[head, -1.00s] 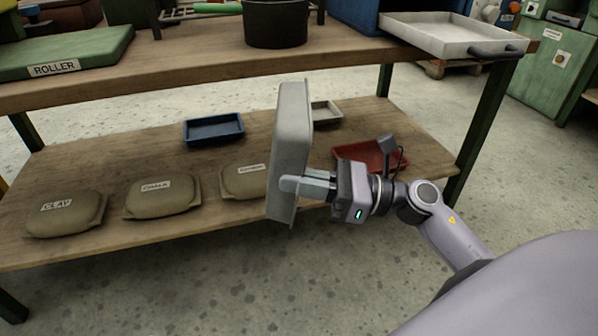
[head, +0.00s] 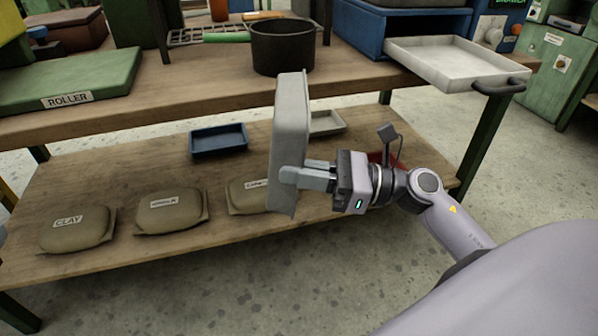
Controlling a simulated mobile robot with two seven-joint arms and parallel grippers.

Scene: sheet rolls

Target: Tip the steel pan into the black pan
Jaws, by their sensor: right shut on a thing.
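The grey steel pan (head: 289,135) is rectangular and stands on edge, nearly upright, in front of the bench. My right gripper (head: 287,176) is shut on its side near the lower end. I cannot see any contents in it. The black pan (head: 283,50) is round and deep and sits upright on the bench top, just above and behind the steel pan in the picture. The two look close in the picture, with the steel pan's top end just below the black pan. The inside bottom of the black pan is hidden. My left gripper is not in view.
The bench top (head: 190,92) holds a green roller case (head: 70,78), a rack and a pale handled tray (head: 455,62) overhanging the right front. The lower shelf holds clay bags (head: 172,209), a blue tray (head: 218,139), a small grey tray (head: 327,122) and a partly hidden red tray.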

